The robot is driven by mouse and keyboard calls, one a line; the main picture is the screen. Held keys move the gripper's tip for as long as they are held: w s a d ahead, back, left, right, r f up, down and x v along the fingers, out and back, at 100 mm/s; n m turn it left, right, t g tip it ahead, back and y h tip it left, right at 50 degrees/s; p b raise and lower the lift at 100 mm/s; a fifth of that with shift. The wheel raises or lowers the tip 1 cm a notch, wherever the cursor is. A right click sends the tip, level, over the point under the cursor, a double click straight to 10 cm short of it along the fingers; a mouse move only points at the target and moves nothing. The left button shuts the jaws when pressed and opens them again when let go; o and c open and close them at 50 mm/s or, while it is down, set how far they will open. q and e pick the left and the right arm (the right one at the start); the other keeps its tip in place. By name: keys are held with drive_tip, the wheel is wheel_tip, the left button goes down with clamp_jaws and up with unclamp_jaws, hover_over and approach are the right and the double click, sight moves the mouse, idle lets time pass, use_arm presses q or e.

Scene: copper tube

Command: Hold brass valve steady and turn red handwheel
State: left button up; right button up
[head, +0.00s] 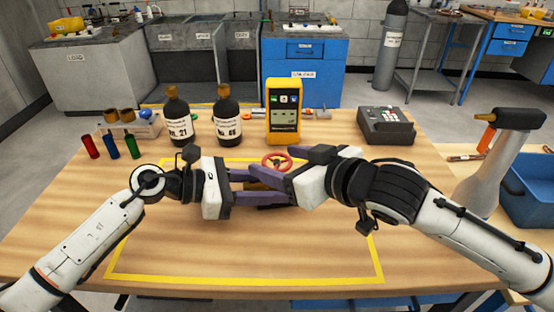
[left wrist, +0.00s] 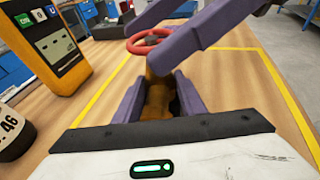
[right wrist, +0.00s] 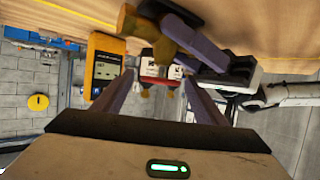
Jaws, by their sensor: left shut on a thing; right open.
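The brass valve (head: 258,186) is mostly hidden by the fingers in the head view. In the left wrist view its brass body (left wrist: 157,98) sits between the fingers of my left gripper (left wrist: 155,92), which is shut on it. The red handwheel (head: 277,162) is on the valve's far side, and shows as a ring in the left wrist view (left wrist: 150,42). My right gripper (head: 280,178) is open, its fingers reaching in from the right around the handwheel area. In the right wrist view the brass body (right wrist: 140,27) lies beyond the spread fingers; finger contact with the wheel cannot be told.
A yellow meter (head: 283,112) stands behind the valve, with two dark bottles (head: 177,120) to its left. Small red, blue and green cylinders (head: 111,147) are at far left. A grey box device (head: 385,125) is at back right. The yellow-taped front area is clear.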

drive_tip(key=shift+w+a+f, duration=0.3)
drive_tip(key=shift+w+a, duration=0.05)
drive_tip(key=shift+w, duration=0.1)
use_arm(q)
drive_tip(key=shift+r, duration=0.1)
use_arm(e)
drive_tip(key=c, duration=1)
drive_tip(key=shift+c, duration=0.2)
drive_tip(key=shift+n+g+y, duration=0.3)
drive_tip(key=shift+n+g, duration=0.1)
drive_tip(key=shift+d+f+n+g+y, duration=0.1)
drive_tip(key=shift+f+n+g+y, duration=0.1)
drive_tip(key=shift+n+g+y, duration=1.9)
drive_tip(key=shift+n+g, duration=2.1)
drive_tip(key=shift+g, duration=0.1)
